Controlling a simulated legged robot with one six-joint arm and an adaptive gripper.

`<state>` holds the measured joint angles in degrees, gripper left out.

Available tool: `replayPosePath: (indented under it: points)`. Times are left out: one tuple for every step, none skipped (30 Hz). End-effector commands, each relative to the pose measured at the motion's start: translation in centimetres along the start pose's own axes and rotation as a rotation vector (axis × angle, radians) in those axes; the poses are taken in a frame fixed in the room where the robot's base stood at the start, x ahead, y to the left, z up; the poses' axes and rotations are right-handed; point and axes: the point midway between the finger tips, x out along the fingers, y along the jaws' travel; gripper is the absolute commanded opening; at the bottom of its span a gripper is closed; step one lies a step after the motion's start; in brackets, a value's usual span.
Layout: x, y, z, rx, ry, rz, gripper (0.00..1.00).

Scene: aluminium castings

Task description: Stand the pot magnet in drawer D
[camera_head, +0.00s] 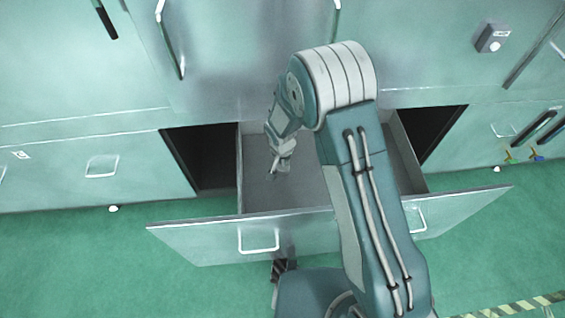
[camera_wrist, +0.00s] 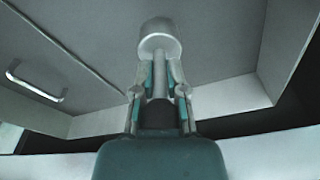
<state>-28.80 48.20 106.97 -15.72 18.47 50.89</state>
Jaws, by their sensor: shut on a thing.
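The pot magnet (camera_wrist: 160,42) shows in the wrist view as a grey cylinder with a thin stem. My gripper (camera_wrist: 159,88) is shut on the stem, and the wide cylinder end points away from the fingers. In the head view my gripper (camera_head: 283,150) hangs over the left part of an open drawer (camera_head: 258,239), inside its side walls. The magnet is too small to make out clearly there. I cannot tell whether it touches the drawer floor. No letter on this drawer can be read. My arm hides the drawer's right middle.
The visible drawer floor (camera_head: 300,192) looks bare. Dark openings lie on both sides of the drawer. Cabinet fronts with handles stand behind and beside it. Small coloured items (camera_head: 537,157) are at the far right. In the wrist view a handle (camera_wrist: 35,85) shows at left.

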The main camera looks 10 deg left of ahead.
Motion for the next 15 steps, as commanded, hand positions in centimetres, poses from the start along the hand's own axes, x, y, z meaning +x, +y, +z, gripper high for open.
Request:
replayPosePath:
  points:
    - [0.9, -0.2, -0.4, 0.001, -0.001, 0.001, 0.00]
    - [1.2, -0.4, -0.6, 0.001, 0.000, 0.001, 0.00]
    - [1.6, -0.6, -0.8, 0.000, 0.000, 0.001, 0.00]
    - [1.9, -0.7, -1.0, 0.000, 0.000, 0.001, 0.00]
    - [2.0, -0.7, -1.1, 0.000, 0.001, 0.000, 0.00]
    - [2.2, -0.8, -1.2, 0.000, 0.001, 0.001, 0.00]
    - [2.4, -0.8, -1.3, -0.001, 0.001, 0.001, 0.00]
    - [2.6, -0.9, -1.4, -0.001, 0.001, 0.001, 0.00]
    - [2.9, -1.0, -1.5, -0.001, 0.001, 0.000, 0.00]
    - [3.2, -1.1, -1.7, -0.001, 0.001, 0.000, 0.00]
    - [3.7, -1.0, -1.5, -0.001, -0.001, 0.002, 0.00]
    - [4.3, -0.9, -1.4, -0.001, -0.002, 0.002, 0.00]
    - [4.8, -0.9, -1.3, -0.002, -0.002, 0.002, 0.00]
    - [5.2, -0.9, -1.2, -0.002, -0.001, 0.001, 0.00]
    - [5.7, -0.9, -1.2, -0.002, 0.000, 0.001, 0.00]
